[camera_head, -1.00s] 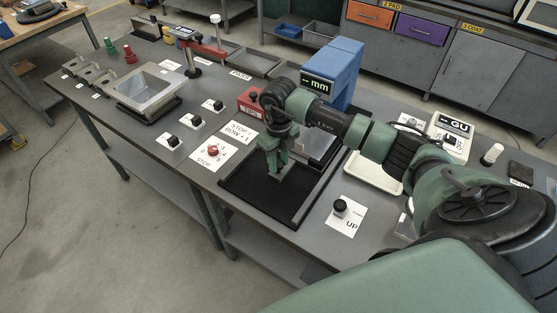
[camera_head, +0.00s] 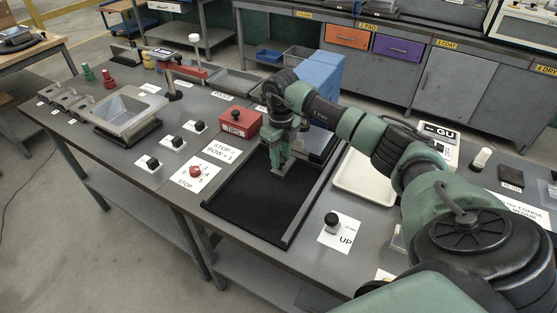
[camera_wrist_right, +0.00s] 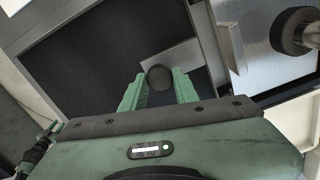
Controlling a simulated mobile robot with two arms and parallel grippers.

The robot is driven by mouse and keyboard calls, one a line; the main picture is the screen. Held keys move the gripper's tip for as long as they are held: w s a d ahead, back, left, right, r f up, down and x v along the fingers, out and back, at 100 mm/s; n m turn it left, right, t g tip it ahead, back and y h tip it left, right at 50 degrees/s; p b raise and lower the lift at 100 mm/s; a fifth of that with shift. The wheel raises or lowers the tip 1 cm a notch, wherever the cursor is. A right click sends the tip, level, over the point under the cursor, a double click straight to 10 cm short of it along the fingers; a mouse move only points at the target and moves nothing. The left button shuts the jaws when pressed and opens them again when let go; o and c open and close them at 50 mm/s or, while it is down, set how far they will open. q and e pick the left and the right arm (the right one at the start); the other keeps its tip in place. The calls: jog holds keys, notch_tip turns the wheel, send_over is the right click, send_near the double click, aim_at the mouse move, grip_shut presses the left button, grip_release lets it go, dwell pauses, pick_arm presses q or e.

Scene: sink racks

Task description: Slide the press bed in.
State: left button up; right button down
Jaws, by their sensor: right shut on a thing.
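My right gripper (camera_head: 277,170) reaches over a black tray-like base (camera_head: 245,207) with raised edge rails, in front of the blue press housing (camera_head: 318,78). In the right wrist view my right gripper (camera_wrist_right: 158,92) is shut on a dark round knob (camera_wrist_right: 159,77), which stands on a small pale metal bracket (camera_wrist_right: 176,57). In the head view the fingers hide the knob. The grey press bed (camera_head: 317,143) shows partly behind the gripper, at the housing's foot. The front part of the black base is bare. My left gripper is not in view.
A red box (camera_head: 240,123) with a black button stands left of the housing. A white tray (camera_head: 362,180) lies close on the right. A black knob on an UP card (camera_head: 333,222) is near the base's right rail. A red STOP knob (camera_head: 195,172) is at the left.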

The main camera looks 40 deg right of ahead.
jog(key=c, duration=1.2)
grip_release()
jog(key=shift+w+d+r, duration=0.15)
jog(key=shift+d, duration=0.15)
jog(key=shift+o, duration=0.7)
notch_tip(320, 180, up, 7)
jog(key=shift+f+b, duration=0.2)
jog(key=shift+b, duration=0.75)
jog(key=shift+r, duration=0.5)
